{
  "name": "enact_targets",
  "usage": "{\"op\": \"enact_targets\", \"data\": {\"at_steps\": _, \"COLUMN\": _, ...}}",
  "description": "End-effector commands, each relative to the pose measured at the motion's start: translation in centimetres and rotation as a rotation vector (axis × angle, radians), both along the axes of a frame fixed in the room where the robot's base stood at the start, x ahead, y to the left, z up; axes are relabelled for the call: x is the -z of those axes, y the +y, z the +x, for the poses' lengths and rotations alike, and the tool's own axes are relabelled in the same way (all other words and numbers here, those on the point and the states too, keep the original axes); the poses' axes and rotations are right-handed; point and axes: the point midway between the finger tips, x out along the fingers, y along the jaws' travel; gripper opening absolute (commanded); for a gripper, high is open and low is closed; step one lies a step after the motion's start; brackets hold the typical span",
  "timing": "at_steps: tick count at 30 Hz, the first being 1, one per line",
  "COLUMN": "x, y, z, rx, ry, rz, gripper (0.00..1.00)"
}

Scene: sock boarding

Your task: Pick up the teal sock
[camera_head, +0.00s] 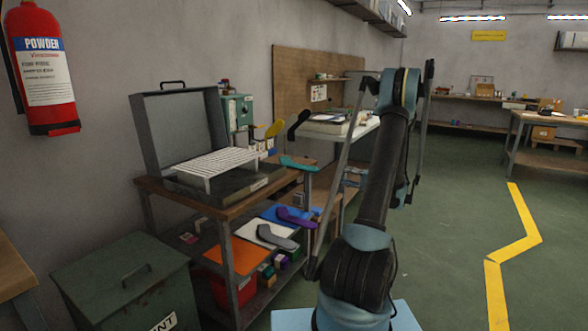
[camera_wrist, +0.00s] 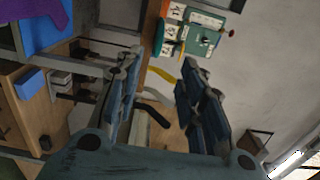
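The teal sock (camera_head: 299,164) shows in the head view as a flat teal shape at the right end of the wooden bench top, beside the dark box with the white rack. In the head view I cannot make out the gripper's fingers.
A yellow sock (camera_head: 275,128) and a black sock (camera_head: 298,125) stand near the teal one. A white rack (camera_head: 208,165) sits on the bench. Purple (camera_head: 296,216) and grey (camera_head: 278,237) socks lie on the lower shelf. Green floor (camera_head: 445,200) is clear at right.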

Motion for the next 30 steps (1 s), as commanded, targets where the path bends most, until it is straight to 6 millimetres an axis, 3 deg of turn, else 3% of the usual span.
{"op": "enact_targets", "data": {"at_steps": 18, "x": 0.0, "y": 8.3, "z": 5.8, "rx": -0.002, "ry": 0.000, "rz": 0.000, "gripper": 0.36}}
{"op": "enact_targets", "data": {"at_steps": 30, "x": 0.0, "y": 10.4, "z": 7.1, "rx": -0.001, "ry": 0.000, "rz": 0.000, "gripper": 0.36}}
